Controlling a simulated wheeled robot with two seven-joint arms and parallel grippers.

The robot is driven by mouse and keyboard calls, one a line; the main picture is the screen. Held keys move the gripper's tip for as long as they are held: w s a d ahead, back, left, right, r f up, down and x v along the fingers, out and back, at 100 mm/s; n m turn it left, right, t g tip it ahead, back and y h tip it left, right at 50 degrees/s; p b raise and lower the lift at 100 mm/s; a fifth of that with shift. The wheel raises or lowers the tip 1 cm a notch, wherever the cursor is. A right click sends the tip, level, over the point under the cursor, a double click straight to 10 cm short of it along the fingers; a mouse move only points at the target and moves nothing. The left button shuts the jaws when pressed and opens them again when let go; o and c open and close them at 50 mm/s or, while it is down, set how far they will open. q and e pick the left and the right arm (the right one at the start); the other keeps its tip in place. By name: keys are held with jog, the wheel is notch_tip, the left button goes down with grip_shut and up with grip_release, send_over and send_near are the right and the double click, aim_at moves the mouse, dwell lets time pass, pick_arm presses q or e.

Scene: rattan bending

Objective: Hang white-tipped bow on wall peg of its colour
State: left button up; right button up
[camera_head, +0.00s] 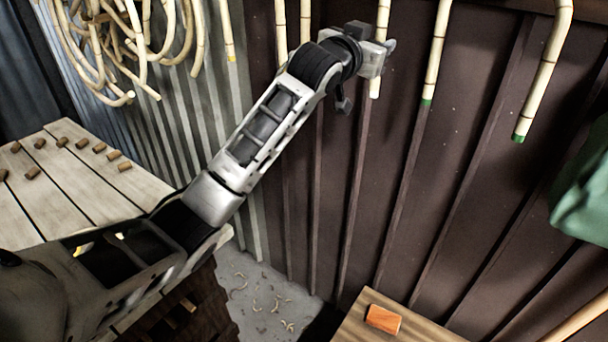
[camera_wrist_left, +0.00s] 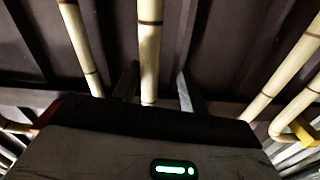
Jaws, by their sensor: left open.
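A pale cane with dark joint rings and a whitish lower end (camera_head: 375,88) hangs against the dark wall, partly hidden behind my left gripper (camera_head: 386,50). It looks like the white-tipped bow, but its upper part is out of frame. In the left wrist view, a pale cane (camera_wrist_left: 149,48) stands between the two separated dark fingers of my left gripper (camera_wrist_left: 156,88), with gaps on both sides. The gripper is open; how deep the cane sits between the fingers is hard to tell. No peg shows clearly. My right gripper is not in view.
Green-tipped canes (camera_head: 434,60) hang to the right, and other canes (camera_head: 281,30) hang to the left. Coiled rattan (camera_head: 100,45) hangs at upper left. A plank table (camera_head: 75,190) with small corks is at left. A small wooden table (camera_head: 375,300) holds an orange block (camera_head: 383,319).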

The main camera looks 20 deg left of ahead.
pick_arm(q)
jog(key=s+a+p, duration=0.2)
jog(key=s+p, duration=0.1)
jog(key=s, duration=0.6)
jog(key=s+a+f+n+y+p, duration=0.1)
jog(key=s+f+n+y, duration=0.1)
jog(key=s+f, duration=1.3)
jog(key=shift+s+f+n+y+p, duration=0.4)
jog(key=shift+s+n, duration=0.4)
jog(key=shift+s, duration=0.4)
jog(key=s+a, duration=0.1)
jog(key=s, duration=0.7)
jog(key=shift+s+a, duration=0.35)
jog(key=shift+s, duration=0.05)
